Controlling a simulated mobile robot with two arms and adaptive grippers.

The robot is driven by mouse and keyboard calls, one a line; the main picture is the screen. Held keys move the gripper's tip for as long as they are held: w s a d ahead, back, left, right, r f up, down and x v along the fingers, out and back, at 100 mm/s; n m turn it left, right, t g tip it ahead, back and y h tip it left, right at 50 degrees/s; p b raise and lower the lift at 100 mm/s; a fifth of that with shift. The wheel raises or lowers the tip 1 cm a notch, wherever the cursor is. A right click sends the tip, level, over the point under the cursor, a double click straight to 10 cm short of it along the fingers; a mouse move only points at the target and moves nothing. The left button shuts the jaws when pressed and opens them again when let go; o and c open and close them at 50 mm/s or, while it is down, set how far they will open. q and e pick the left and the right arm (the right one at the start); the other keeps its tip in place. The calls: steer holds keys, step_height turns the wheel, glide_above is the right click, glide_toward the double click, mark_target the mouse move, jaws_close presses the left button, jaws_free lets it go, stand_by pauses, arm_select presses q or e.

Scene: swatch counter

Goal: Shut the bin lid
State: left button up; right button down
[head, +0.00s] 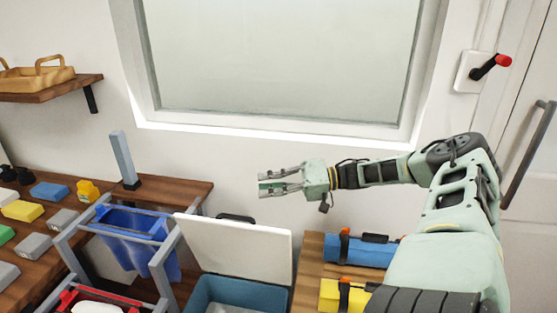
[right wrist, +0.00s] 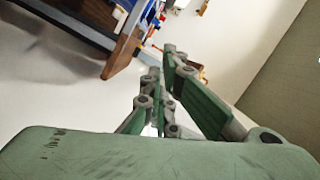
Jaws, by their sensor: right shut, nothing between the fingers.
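The bin (head: 235,296) is a blue-teal box at the bottom middle of the head view, and its inside shows. Its white lid (head: 235,249) stands raised and tilted up at the back, with a dark handle (head: 236,218) at its top edge. My right gripper (head: 262,186) is shut and empty, pointing left in the air above the lid and apart from it. In the right wrist view the right gripper's green fingers (right wrist: 163,75) show with nothing held. My left gripper is not in view.
A rack (head: 165,245) with a blue bag (head: 130,235) stands left of the bin. A counter with several coloured blocks is at the left. A wooden surface (head: 308,275) with blue (head: 352,251) and yellow (head: 335,295) rolls is at the right. A window (head: 280,60) is behind.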

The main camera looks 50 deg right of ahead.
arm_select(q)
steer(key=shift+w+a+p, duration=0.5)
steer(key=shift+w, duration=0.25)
arm_select(e)
steer(key=w+a+f, duration=0.1)
steer(key=a+f, duration=0.1)
steer(key=a, duration=0.4)
steer(key=shift+w, duration=0.25)
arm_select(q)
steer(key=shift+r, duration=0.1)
